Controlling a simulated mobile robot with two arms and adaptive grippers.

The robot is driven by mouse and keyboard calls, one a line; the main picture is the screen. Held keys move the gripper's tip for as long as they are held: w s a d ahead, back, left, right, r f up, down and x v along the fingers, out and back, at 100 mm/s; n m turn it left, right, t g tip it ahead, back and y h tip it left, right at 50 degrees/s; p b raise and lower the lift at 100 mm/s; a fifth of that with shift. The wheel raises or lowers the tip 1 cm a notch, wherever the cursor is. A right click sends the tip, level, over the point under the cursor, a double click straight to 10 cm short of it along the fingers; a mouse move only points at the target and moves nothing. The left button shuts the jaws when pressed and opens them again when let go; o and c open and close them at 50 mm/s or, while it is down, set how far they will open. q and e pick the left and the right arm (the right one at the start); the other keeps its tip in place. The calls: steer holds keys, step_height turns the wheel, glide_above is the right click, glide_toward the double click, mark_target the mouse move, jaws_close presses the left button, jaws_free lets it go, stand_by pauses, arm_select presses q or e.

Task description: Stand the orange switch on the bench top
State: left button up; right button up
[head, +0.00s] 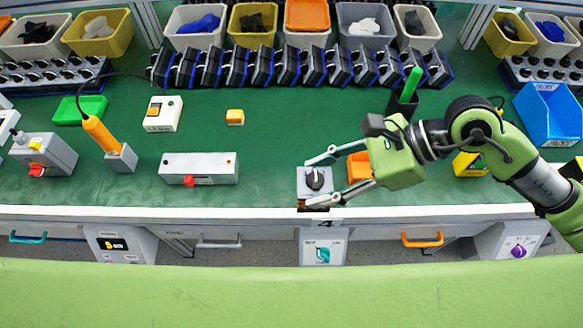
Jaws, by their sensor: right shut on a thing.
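A switch (312,187) with a square grey face and a black rotary knob is near the front edge of the bench top (270,180). A little orange-brown shows along its lower edge; the rest of its body is hidden. My right gripper (316,180) reaches in from the right, with one pale finger along the far side of the switch and one along the near side. It is shut on the switch. I cannot tell whether the switch touches the bench. An orange block (359,166) shows between the fingers near the palm. My left gripper is not in view.
A grey box with a red knob (199,169) lies to the left. A small orange-yellow button box (235,117) and a white switch box (163,113) stand farther back. A black holder (402,108) stands behind my right gripper. Green bench is clear around the middle.

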steer(key=shift+w+a+f+b, duration=0.75)
steer(key=shift+w+f+b, duration=0.15)
steer(key=shift+w+f, duration=1.25)
steer(key=shift+w+a+f+b, duration=0.75)
steer(key=shift+w+f+b, duration=0.1)
steer(key=shift+w+f, duration=1.3)
steer(key=shift+w+a+f+b, duration=0.75)
steer(key=shift+w+f+b, duration=0.15)
steer(key=shift+w+f, duration=1.25)
steer(key=shift+f, duration=0.1)
steer(key=o, duration=1.1)
